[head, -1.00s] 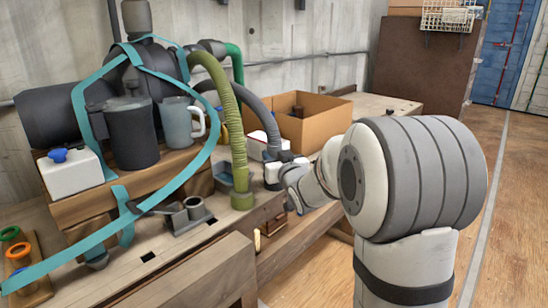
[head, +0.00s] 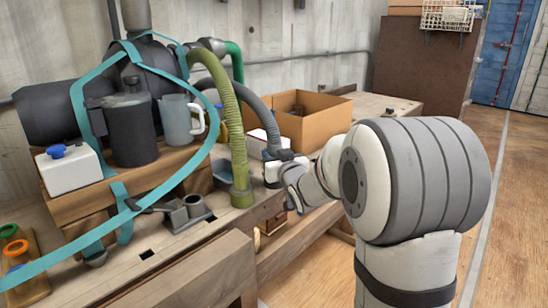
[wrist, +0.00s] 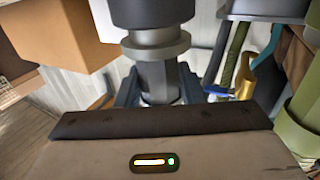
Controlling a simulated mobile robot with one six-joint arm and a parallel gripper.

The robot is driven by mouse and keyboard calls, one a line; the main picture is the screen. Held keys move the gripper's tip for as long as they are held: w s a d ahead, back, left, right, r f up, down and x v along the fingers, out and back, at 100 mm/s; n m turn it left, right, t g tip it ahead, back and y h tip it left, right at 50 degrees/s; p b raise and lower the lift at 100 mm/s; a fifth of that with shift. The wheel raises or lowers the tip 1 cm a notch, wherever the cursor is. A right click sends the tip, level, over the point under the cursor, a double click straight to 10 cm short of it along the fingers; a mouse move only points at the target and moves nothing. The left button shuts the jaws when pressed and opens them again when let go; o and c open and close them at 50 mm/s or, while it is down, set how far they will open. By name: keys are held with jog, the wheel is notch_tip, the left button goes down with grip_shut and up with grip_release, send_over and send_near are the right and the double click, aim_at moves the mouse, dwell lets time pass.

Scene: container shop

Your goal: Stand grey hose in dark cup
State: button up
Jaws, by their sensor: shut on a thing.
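The grey hose (head: 256,106) arches from behind the green hose down to my gripper (head: 279,166). In the wrist view my gripper (wrist: 158,91) is shut on the hose's grey end fitting (wrist: 156,52), with a dark finger on each side. The dark cup (head: 131,131) stands upright on a wooden block at the left, next to a grey cup with a white handle (head: 181,120). My gripper is well to the right of the dark cup. The cup's inside is hidden, and it is out of the wrist view.
The green hose (head: 240,150) stands upright between the cups and my gripper. A teal strap (head: 181,177) loops in front of the cups. A white container (head: 69,172) sits left of the dark cup. An open cardboard box (head: 312,132) is behind my gripper. Floor at the right is clear.

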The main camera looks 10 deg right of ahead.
jog(key=shift+f+b, duration=0.55)
jog(key=shift+b, duration=0.15)
dwell(0.4)
jog(key=o, duration=1.2)
jog(key=shift+s+d+p, duration=0.2)
jog(key=shift+s, duration=1.1)
jog(key=shift+s+d+p, duration=0.2)
jog(key=shift+s+p, duration=0.05)
jog(key=shift+s, duration=1)
jog(key=shift+s+d+p, duration=0.2)
jog(key=shift+s, duration=1.1)
